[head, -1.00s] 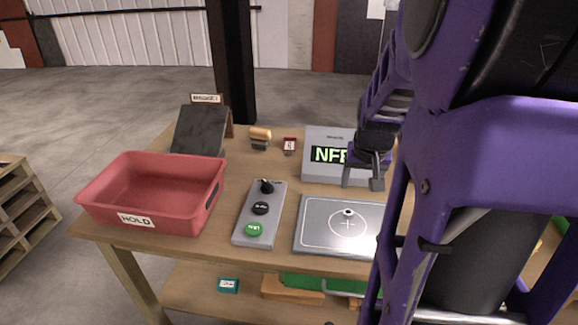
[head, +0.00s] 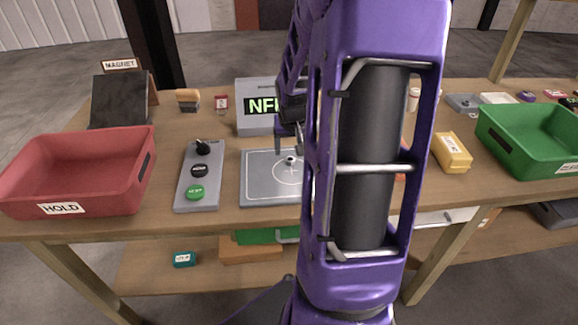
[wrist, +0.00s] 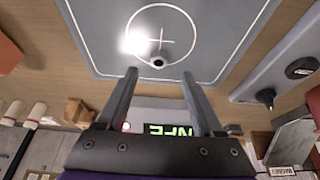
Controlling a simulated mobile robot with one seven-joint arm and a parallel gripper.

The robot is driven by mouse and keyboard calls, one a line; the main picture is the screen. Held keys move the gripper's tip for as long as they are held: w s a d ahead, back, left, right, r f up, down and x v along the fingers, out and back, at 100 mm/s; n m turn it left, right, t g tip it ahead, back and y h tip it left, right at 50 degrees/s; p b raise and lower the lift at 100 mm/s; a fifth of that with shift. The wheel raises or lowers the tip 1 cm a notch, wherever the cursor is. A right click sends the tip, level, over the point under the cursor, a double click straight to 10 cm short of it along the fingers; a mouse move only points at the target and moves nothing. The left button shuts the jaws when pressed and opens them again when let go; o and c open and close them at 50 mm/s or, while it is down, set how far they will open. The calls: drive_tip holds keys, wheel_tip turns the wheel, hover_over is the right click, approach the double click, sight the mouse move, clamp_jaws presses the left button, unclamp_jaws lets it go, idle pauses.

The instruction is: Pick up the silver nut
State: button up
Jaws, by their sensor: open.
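In the wrist view the nut (wrist: 157,60) sits just beyond and between my fingertips, and the plate (wrist: 95,45) fills the upper part. My gripper (wrist: 158,75) is open and empty, with the two fingers well apart. In the head view my gripper (head: 288,150) hangs over the back of the plate beside the nut, partly hidden by my purple arm. The plate's right part is hidden behind the arm.
The detector display (head: 257,105) stands behind the plate. A button panel (head: 185,195) and red HOLD bin (head: 105,195) are to the left. A yellow box (head: 452,152) and green bin (head: 530,165) are to the right. A magnet stand (head: 118,105) is at the back left.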

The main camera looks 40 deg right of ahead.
sight(291, 160)
drive_tip(key=b+x, duration=0.4)
drive_tip(key=shift+d+f, duration=0.15)
drive_tip(key=shift+f, duration=0.25)
drive_tip(key=shift+w+d+f, duration=0.1)
drive_tip(key=shift+w+f, duration=0.1)
drive_tip(key=shift+f, duration=0.05)
clamp_jaws()
